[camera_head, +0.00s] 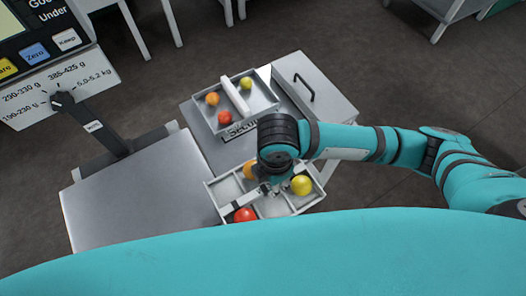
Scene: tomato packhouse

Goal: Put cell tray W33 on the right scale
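A grey cell tray (312,203) with orange, yellow and red tomatoes is at the lower middle of the head view. No W33 marking is readable on it. My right gripper (267,187) is over the tray's middle, at its light handle bar, and appears shut on it; the wrist hides much of the fingers. The tray sits at the right edge of a scale's grey plate (140,205), mostly beyond it, and appears held up. The plate is bare. A second cell tray (268,101) with orange, red and yellow-green tomatoes stands farther back. My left gripper is out of view.
The scale's post (100,130) and display panel (40,45) rise at the left. White table legs stand at the back.

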